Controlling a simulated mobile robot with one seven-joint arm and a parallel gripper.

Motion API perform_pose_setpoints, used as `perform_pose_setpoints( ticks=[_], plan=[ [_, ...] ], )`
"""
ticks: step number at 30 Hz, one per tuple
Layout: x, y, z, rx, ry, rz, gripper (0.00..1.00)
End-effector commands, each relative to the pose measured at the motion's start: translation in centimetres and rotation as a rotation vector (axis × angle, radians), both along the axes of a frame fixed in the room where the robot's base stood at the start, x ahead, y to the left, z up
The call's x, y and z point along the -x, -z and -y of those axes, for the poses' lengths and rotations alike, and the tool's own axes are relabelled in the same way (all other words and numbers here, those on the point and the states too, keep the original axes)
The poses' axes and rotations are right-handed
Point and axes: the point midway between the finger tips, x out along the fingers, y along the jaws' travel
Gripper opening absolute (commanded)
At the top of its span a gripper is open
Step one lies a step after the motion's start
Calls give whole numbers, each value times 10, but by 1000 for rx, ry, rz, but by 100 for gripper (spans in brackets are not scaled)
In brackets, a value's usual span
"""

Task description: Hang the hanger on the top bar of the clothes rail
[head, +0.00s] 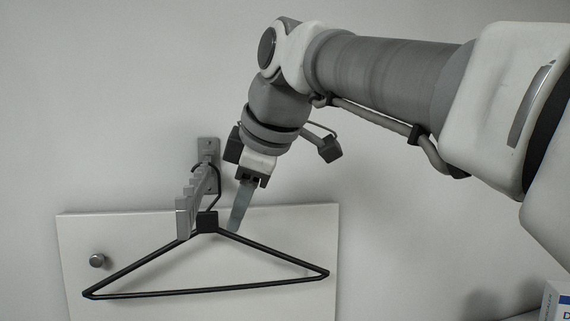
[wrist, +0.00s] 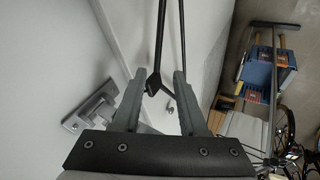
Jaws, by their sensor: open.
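The black triangular hanger (head: 207,292) hangs by its hook from a notched grey wall bracket (head: 183,217) in the head view. In the wrist view the hanger's two dark arms (wrist: 183,40) run upward from its black neck block (wrist: 154,84). My gripper (head: 236,222) points down just right of the hanger's neck. In the wrist view my gripper (wrist: 155,78) is open, with the neck block showing between its fingertips. I see no firm contact. A grey bar-and-post frame (wrist: 275,24) at the right of the wrist view may be the clothes rail.
A white panel (head: 75,240) with a round knob (head: 97,261) is behind the hanger. Blue boxes (wrist: 258,72) and a bicycle wheel (wrist: 290,125) stand near the grey frame. A white box (head: 556,300) is at the lower right.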

Motion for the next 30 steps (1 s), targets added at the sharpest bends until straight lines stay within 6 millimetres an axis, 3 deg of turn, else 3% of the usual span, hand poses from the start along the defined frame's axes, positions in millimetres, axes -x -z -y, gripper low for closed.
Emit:
perform_pose_setpoints(
  ticks=[3, 9, 17, 23, 26, 30],
  plan=[
    [15, -27, 11, -2, 1, 5, 42],
    [34, -60, 26, -1, 1, 3, 42],
    [46, -78, 35, 0, 0, 1, 42],
    [47, -74, 40, -8, 30, -11, 42],
    [48, -59, 54, -34, 120, -41, 42],
    [53, -19, 85, -97, 337, -107, 42]
  ],
)
